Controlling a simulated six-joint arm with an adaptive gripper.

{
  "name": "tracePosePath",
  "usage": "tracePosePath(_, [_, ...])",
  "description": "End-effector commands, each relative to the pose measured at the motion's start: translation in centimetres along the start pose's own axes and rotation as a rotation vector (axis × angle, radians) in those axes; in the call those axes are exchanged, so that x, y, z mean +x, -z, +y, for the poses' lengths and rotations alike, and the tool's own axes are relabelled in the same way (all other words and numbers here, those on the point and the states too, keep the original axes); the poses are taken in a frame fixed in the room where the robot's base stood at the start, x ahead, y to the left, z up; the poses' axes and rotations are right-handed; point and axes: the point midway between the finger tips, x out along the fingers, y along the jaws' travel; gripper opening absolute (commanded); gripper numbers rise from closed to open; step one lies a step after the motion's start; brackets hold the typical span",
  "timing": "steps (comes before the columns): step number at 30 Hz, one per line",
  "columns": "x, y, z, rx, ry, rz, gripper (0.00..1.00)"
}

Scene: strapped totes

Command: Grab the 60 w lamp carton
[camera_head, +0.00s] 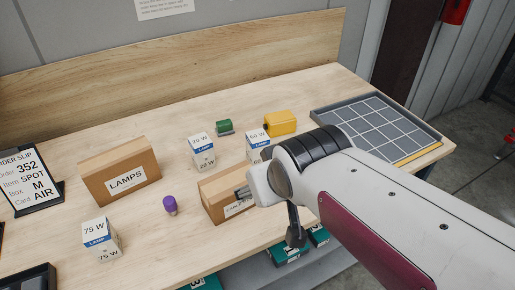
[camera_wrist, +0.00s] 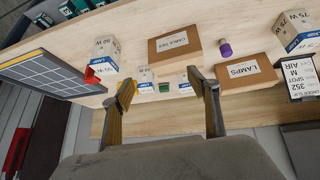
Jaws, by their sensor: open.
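The 60 W lamp carton (camera_head: 257,140) is a small white box with a blue band. It stands on the bench, its lower right part hidden behind my arm in the head view. It also shows in the wrist view (camera_wrist: 145,75), between my fingers and closer to the left one. My gripper (camera_head: 269,214) is open and empty, above the bench and apart from the carton. Its two spread fingers show in the wrist view (camera_wrist: 163,80). A similar white carton (camera_head: 201,152), seemingly 20 W, stands left of the 60 W one.
A yellow block (camera_head: 280,122) and a green block (camera_head: 223,127) lie behind the cartons. A brown box (camera_head: 222,198) sits beside my gripper. The LAMPS box (camera_head: 120,175), purple piece (camera_head: 170,204) and 75 W carton (camera_head: 101,240) are left. A gridded tray (camera_head: 374,122) is right.

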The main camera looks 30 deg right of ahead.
Motion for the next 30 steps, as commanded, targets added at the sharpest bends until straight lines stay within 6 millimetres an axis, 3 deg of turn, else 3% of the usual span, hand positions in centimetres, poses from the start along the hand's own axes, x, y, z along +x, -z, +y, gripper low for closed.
tracePosePath(15, [8.1,6.5,4.8,0.004,-0.079,0.177,0.6])
tracePosePath(30, [14.9,9.7,7.8,0.002,-0.061,0.35,0.6])
